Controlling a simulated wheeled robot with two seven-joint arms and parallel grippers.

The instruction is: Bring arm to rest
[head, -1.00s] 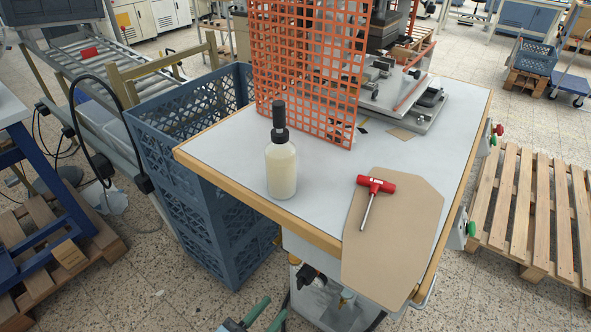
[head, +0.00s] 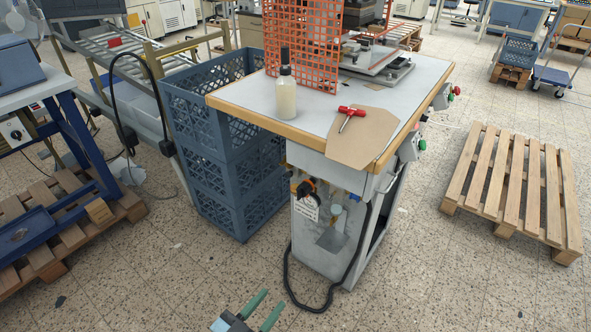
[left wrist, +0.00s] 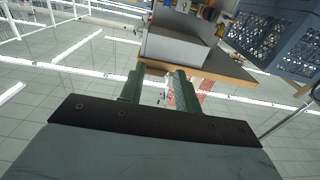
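My left gripper (head: 256,309) shows at the bottom of the head view, low in front of the worktable and over the tiled floor. Its two green fingers are apart with nothing between them. The fingers also show in the left wrist view (left wrist: 159,92), spread and empty. My right gripper is in neither view. The worktable (head: 235,88) holds a cream bottle with a black cap (head: 285,95), standing upright. A red-handled tool (head: 351,115) lies on a brown board (head: 358,140) that overhangs the table's front edge.
An orange mesh guard (head: 302,45) stands on the table before the press. Stacked blue crates (head: 215,130) stand left of the table. Wooden pallets lie at the right (head: 517,190) and left (head: 130,203). The floor in front is mostly clear.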

